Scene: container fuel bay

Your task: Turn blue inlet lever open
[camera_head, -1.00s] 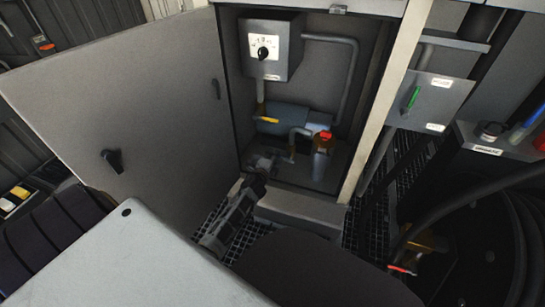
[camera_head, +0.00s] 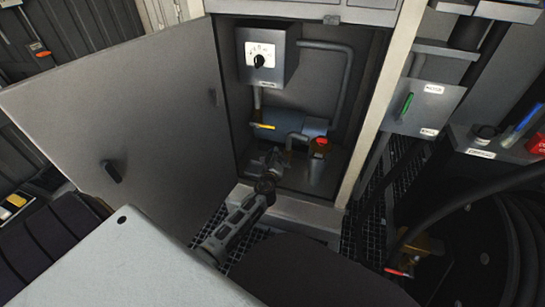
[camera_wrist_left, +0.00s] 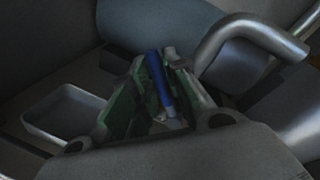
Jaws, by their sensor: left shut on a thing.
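The blue inlet lever (camera_wrist_left: 160,82) shows in the left wrist view as a slim blue bar standing between the green-padded fingers. My left gripper (camera_wrist_left: 153,98) is shut on it. In the head view my left gripper (camera_head: 273,157) reaches low into the open cabinet, in front of the blue-grey tank (camera_head: 312,126). The lever cannot be made out there, hidden by the gripper or too small. My right gripper is in neither view.
The cabinet door (camera_head: 150,120) stands open at left. A yellow lever (camera_head: 264,126) and a red-capped fitting (camera_head: 320,143) are close to the gripper. A bent pipe (camera_wrist_left: 240,28) passes near the fingers. A green lever (camera_head: 407,103) is on a panel at right.

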